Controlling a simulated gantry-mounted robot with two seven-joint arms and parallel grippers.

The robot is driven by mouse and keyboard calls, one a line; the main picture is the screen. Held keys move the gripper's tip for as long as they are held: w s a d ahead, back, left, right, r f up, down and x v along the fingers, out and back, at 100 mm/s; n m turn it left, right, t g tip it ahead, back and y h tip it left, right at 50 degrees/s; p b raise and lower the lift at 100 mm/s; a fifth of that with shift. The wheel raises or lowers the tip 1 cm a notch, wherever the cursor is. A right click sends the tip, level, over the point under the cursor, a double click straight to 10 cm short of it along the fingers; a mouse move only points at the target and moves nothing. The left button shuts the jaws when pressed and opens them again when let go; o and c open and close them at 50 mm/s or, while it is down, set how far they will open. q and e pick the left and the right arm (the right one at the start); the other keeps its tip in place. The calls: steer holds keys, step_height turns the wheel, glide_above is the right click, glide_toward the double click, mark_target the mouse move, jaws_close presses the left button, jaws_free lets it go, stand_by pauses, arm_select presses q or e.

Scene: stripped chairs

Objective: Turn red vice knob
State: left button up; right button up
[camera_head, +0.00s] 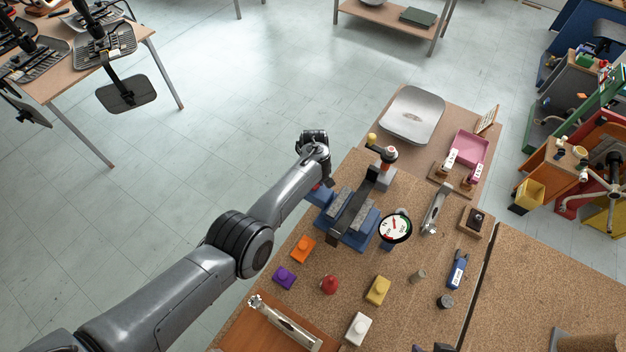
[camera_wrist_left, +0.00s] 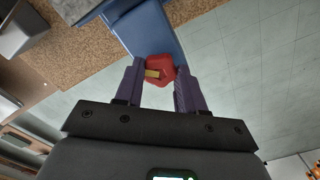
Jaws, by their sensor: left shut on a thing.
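The blue vice (camera_head: 362,240) stands on the brown workbench, with grey jaws and a dark bar across it. Its blue body also shows in the left wrist view (camera_wrist_left: 148,28). The red knob (camera_wrist_left: 160,69) sits at the end of the blue body, between the two purple fingers of my left gripper (camera_wrist_left: 160,80). The fingers are shut on it, one on each side. In the head view my left gripper (camera_head: 328,182) is at the left end of the vice and mostly hides the knob. My right gripper cannot be made out.
Orange (camera_head: 303,248), purple (camera_head: 284,277), red (camera_head: 330,285), yellow (camera_head: 377,290) and white (camera_head: 359,328) pieces lie in front of the vice. A round dial gauge (camera_head: 396,228) is right of it. Open floor (camera_head: 190,200) lies left of the bench.

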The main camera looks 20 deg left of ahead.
arm_select(q)
steer(key=shift+d+r, duration=0.1)
steer(key=shift+d, duration=0.2)
arm_select(e)
steer(key=shift+d, duration=0.1)
arm_select(q)
steer(key=o, duration=0.8)
steer(key=shift+d, duration=0.1)
steer(key=shift+o, duration=1.2)
steer(key=shift+r, duration=0.3)
step_height(320, 180, up, 10)
steer(key=p, duration=0.3)
arm_select(e)
steer(key=shift+r, duration=1.55)
arm_select(q)
steer(key=shift+s, duration=0.1)
arm_select(e)
steer(key=shift+d, duration=0.15)
